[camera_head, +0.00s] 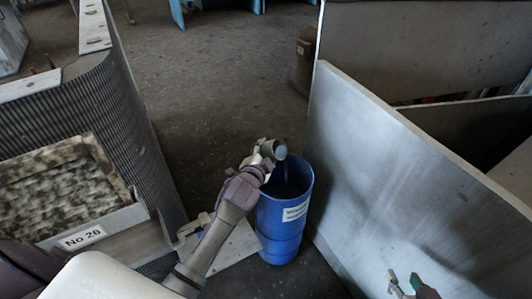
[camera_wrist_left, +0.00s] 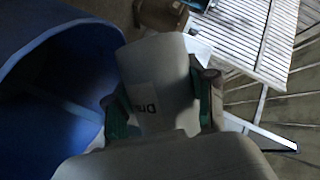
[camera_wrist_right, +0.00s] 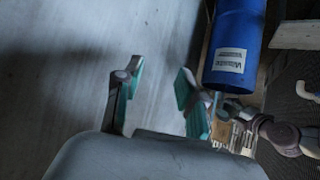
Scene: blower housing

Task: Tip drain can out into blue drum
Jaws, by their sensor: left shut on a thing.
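The blue drum (camera_head: 283,225) stands upright on the floor, open at the top, with a white label on its side. The grey drain can (camera_head: 281,149) is held tilted at its rim, mouth over the opening. My left gripper (camera_head: 262,160) is shut on it. In the left wrist view the can (camera_wrist_left: 155,65), with a partly hidden label, sits between the green pads, beside the drum's opening (camera_wrist_left: 40,50). A pale streak shows inside the drum; I cannot tell if it is liquid. My right gripper (camera_head: 405,285) is open and empty; it also shows in the right wrist view (camera_wrist_right: 153,95).
A large grey metal panel (camera_head: 400,190) leans right beside the drum. A small pale platform (camera_head: 232,250) lies left of the drum. The dark floor (camera_head: 220,70) beyond is mostly clear.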

